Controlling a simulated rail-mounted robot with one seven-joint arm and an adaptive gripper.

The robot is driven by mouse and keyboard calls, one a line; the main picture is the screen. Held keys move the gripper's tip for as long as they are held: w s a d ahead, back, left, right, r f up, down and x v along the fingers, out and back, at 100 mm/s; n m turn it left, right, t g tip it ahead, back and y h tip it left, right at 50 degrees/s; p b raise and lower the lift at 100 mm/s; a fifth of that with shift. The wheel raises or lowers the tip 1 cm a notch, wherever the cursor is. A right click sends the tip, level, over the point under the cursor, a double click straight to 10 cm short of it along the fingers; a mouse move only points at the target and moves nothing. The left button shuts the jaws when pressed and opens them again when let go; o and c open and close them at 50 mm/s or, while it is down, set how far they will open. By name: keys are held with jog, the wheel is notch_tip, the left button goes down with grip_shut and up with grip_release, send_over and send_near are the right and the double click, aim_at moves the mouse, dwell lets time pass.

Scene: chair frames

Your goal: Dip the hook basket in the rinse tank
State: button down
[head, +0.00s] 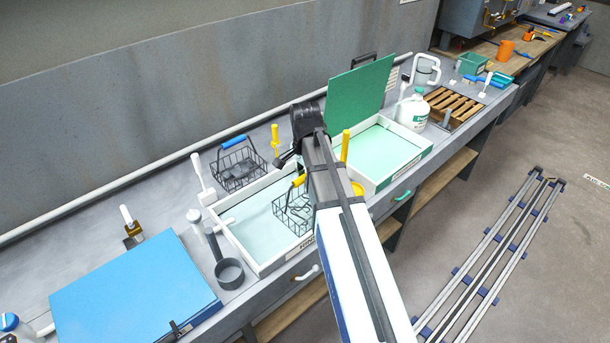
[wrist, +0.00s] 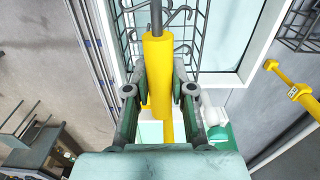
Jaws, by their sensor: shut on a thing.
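My gripper (wrist: 159,88) is shut on the yellow handle (wrist: 157,65) of the hook basket. In the head view my own arm hides most of the gripper. The hook basket is dark wire with hooks (wrist: 183,18); in the head view it (head: 293,208) hangs over the right part of the rinse tank, partly behind my arm. The rinse tank (head: 264,268) has a white rim and pale blue liquid; its rim also shows in the wrist view (wrist: 246,62). I cannot tell whether the basket's bottom touches the liquid.
A second wire basket with a blue handle (head: 240,168) stands behind the tank. A pale green tank (head: 385,150) with a raised green lid (head: 360,100) is to the right. A dark ladle-like cup (head: 229,273) and a blue case (head: 135,290) lie left. A yellow tool (head: 275,138) stands behind.

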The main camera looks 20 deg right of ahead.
aim_at(305, 200)
jog(key=shift+f+b, duration=4.55)
jog(key=shift+f, duration=1.95)
jog(key=shift+a, duration=0.15)
jog(key=shift+s+a+p, duration=0.2)
jog(key=shift+a+p, duration=0.1)
jog(key=shift+w+d, duration=0.1)
jog(key=shift+d, duration=0.15)
jog(key=shift+w+d, duration=0.1)
jog(key=shift+d, duration=0.1)
jog(key=shift+a, duration=0.1)
